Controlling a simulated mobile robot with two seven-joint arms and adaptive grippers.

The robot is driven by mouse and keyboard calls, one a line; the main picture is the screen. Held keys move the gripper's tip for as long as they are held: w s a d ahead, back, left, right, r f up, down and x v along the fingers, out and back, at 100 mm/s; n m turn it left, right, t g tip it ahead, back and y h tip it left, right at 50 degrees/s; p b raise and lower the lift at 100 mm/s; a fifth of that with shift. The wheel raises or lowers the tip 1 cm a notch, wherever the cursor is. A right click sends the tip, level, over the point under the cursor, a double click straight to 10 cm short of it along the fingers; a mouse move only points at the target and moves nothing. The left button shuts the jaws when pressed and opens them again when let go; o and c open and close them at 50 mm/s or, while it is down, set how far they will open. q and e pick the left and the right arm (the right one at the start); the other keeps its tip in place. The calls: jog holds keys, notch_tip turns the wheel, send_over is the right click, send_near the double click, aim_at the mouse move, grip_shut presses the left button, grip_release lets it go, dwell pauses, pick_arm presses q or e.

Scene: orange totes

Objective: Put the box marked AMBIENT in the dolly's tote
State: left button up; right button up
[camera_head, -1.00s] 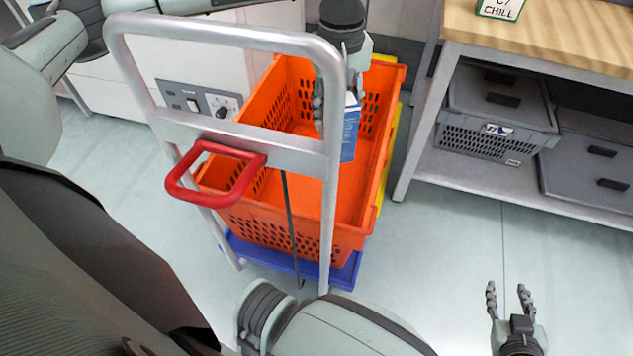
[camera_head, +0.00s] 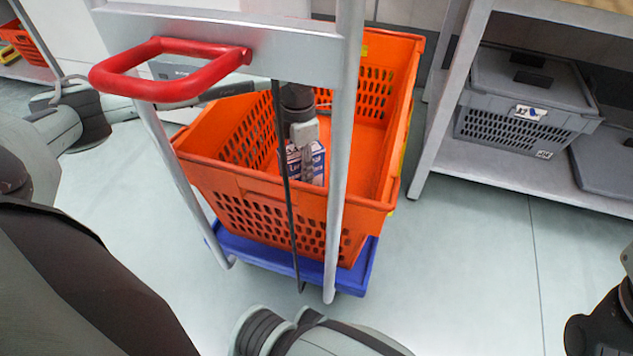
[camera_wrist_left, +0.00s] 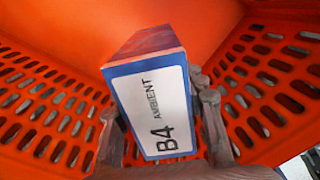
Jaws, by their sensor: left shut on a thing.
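The box marked AMBIENT (camera_head: 308,165), blue and white, is inside the dolly's orange tote (camera_head: 235,180) in the head view. My left gripper (camera_head: 302,145) reaches into the tote from the left, under the dolly's handle bar, and is shut on the box. In the left wrist view the box (camera_wrist_left: 155,105) shows its label "B4 AMBIENT" between the fingers (camera_wrist_left: 160,125), with the tote's slotted walls around it. I cannot tell whether the box touches the tote's floor. The fingers of my right gripper are not in view.
A shelf at the right holds grey crates (camera_head: 520,110). The floor between is clear.

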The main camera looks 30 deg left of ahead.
pick_arm(q)
notch_tip(320, 180, down, 10)
jog(key=b, duration=0.3)
jog(key=shift+f, duration=0.2)
jog(key=o, duration=1.4)
notch_tip(320, 180, up, 12)
jog(key=p, duration=0.3)
jog(key=shift+r+p, duration=0.15)
jog(key=shift+p, duration=0.25)
